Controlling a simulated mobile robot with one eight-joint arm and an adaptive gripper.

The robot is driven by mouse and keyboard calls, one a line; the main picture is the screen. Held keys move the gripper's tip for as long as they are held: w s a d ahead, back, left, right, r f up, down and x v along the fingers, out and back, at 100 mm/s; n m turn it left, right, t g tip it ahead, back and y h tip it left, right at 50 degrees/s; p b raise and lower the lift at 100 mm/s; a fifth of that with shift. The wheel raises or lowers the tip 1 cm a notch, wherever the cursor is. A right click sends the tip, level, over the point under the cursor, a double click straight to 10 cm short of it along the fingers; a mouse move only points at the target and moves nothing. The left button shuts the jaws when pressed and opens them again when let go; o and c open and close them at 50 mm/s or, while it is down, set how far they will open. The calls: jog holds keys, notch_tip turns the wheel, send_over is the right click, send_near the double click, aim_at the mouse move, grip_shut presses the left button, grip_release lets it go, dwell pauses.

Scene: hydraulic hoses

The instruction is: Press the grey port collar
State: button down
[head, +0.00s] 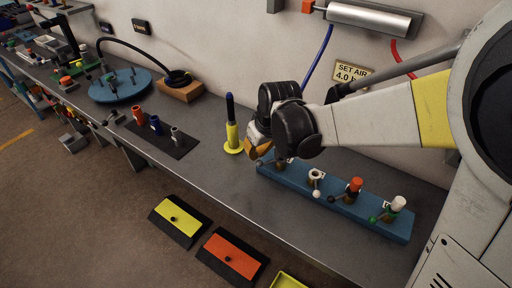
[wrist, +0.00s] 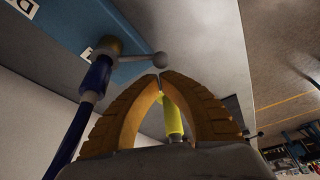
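A blue manifold (head: 385,230) on the bench carries a row of ports with ball-ended levers. Its leftmost port (head: 281,163) is mostly hidden behind my gripper (head: 250,152). In the wrist view that port's brass-looking collar (wrist: 108,45) has a blue hose end (wrist: 96,78) in it. A lever with a grey ball (wrist: 160,59) reaches out from it; I cannot tell the collar's grey part clearly. My gripper (wrist: 158,76) has its orange fingertips together, apparently just short of the grey ball. Nothing shows held between them.
A yellow stand (head: 233,138) with a dark blue hose end is just left of my gripper; it shows behind the fingers in the wrist view (wrist: 171,118). Other ports, white (head: 316,174) and orange-capped (head: 355,185), stand to the right.

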jog(key=shift+s+n+y, duration=0.3)
jog(key=shift+s+n, duration=0.3)
jog(key=shift+n, duration=0.3)
jog(key=shift+s+d+n+g+p, duration=0.15)
jog(key=shift+s+n+g+p, duration=0.3)
jog(key=shift+n, duration=0.35)
jog(key=s+n, duration=0.1)
jog(key=s+d+n+g+y, duration=0.1)
jog(key=n, duration=0.1)
jog(key=shift+s, duration=0.1)
jog(key=n, duration=0.1)
jog(key=s+n, duration=0.1)
jog(key=shift+s+d+n+g+p, duration=0.1)
jog(key=shift+d+n+g+p, duration=0.2)
jog(key=shift+d+p, duration=0.1)
jog(key=shift+s+d, duration=0.45)
jog(key=shift+d, duration=0.05)
jog(key=shift+w, duration=0.2)
jog(key=shift+w, duration=0.65)
